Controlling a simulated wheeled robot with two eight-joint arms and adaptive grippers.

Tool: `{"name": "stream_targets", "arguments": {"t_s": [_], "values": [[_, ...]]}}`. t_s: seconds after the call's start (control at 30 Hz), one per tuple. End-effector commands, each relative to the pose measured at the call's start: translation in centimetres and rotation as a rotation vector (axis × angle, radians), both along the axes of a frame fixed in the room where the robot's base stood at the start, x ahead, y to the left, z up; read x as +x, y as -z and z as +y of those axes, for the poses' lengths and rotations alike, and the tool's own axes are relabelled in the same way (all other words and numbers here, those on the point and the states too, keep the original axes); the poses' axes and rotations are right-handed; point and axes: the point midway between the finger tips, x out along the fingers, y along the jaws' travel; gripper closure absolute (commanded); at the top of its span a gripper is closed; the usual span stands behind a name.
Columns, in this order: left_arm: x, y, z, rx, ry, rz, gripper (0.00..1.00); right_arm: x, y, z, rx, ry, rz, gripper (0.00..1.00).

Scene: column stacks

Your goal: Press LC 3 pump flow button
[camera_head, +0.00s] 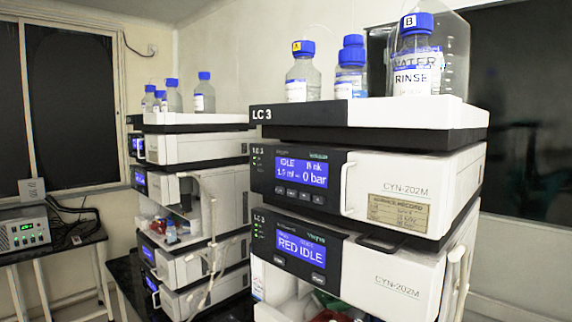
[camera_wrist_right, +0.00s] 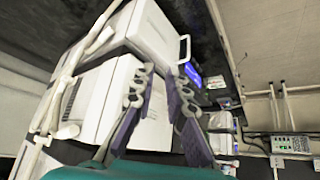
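The LC 3 stack (camera_head: 262,114) stands at the right in the head view. Its upper module (camera_head: 395,190) has a dark front panel with a lit blue screen (camera_head: 301,172) reading IDLE and 0 bar. A row of several small dark buttons (camera_head: 298,194) lies under that screen; their labels are too small to read. No gripper shows in the head view. In the right wrist view my right gripper (camera_wrist_right: 160,75) has its two fingers apart with nothing between them, facing white instrument housings (camera_wrist_right: 150,35).
Capped bottles, including a RINSE bottle (camera_head: 413,75), stand on the LC 3 top tray (camera_head: 400,112). A white handle (camera_head: 346,188) projects beside the upper panel. Another instrument stack (camera_head: 205,149) stands to the left. A grey device (camera_head: 24,233) sits on a side table at far left.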

Motion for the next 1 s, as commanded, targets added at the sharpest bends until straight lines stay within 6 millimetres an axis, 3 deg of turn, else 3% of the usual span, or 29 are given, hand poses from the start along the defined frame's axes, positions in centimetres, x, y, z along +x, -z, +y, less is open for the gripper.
{"name": "stream_targets", "arguments": {"t_s": [0.17,0.23,1.0], "values": [[0.00,0.00,0.00,0.000,0.000,0.000,0.72,0.00,0.00,0.00,0.000,0.000,0.000,0.86],[0.00,0.00,0.00,0.000,0.000,0.000,0.72,0.00,0.00,0.00,0.000,0.000,0.000,1.00],[0.00,0.00,0.00,0.000,0.000,0.000,0.72,0.00,0.00,0.00,0.000,0.000,0.000,1.00]]}}
